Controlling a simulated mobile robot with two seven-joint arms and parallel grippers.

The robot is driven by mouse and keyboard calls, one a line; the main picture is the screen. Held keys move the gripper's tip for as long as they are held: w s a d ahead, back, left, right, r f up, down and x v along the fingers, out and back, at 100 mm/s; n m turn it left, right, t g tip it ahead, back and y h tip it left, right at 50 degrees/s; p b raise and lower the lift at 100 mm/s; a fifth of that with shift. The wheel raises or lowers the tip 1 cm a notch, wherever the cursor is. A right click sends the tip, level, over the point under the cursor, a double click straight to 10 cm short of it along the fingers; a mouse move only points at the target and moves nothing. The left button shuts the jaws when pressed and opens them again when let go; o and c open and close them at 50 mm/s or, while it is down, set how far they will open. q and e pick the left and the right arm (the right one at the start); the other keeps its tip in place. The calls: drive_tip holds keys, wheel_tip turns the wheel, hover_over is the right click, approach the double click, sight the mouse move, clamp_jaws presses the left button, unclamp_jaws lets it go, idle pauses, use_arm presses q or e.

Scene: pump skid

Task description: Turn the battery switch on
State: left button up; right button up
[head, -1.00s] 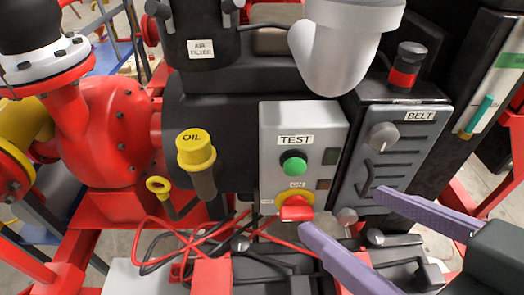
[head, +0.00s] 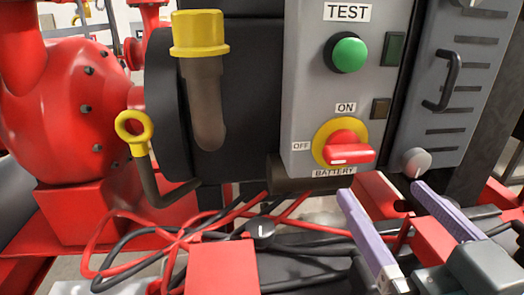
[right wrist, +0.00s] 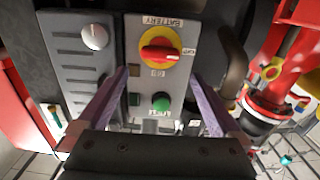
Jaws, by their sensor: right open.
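The battery switch (head: 345,153) is a red handle on a yellow disc, low on the grey control box (head: 300,95). Its handle lies about level; OFF is printed at left, ON above, BATTERY below. My right gripper (head: 380,191) is open and empty, its two purple fingers below and right of the switch in the head view. The right wrist view shows the box upside down, with the switch (right wrist: 158,54) past the fingertips and between their lines. The fingers appear apart from the switch. My left gripper is not in view.
A green TEST button (head: 350,54) sits above the switch. Right of the box is a grey panel (head: 467,75) with a handle and knob (head: 415,162). Red and black cables (head: 200,235) run below. A yellow oil cap (head: 199,33) and dipstick ring (head: 134,127) are at left.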

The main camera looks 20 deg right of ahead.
sight(354, 156)
drive_tip(key=x, duration=0.9)
drive_tip(key=shift+r, duration=0.1)
drive_tip(key=shift+c, duration=0.2)
drive_tip(key=c, duration=1)
